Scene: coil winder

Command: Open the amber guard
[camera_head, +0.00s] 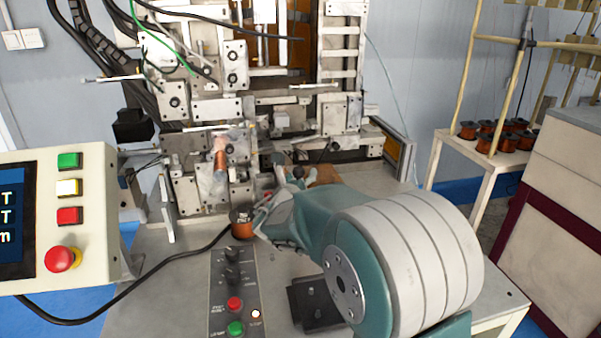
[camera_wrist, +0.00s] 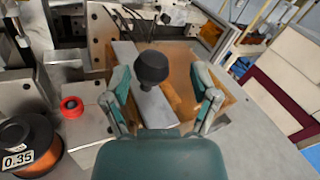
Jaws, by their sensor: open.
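The amber guard (camera_wrist: 190,64) is a flat, see-through orange-brown panel in the wrist view, beyond and between my fingers. A small part of the amber guard (camera_head: 325,174) shows in the head view behind my arm. My gripper (camera_wrist: 162,82) is open, with one teal finger on each side of the knob and visible gaps to both. In the head view my gripper (camera_head: 283,180) reaches into the machine front; my arm hides much of the guard there.
The button console (camera_head: 234,290) is in front, and a control box (camera_head: 65,220) stands at left. A spool shelf (camera_head: 480,150) is at right.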

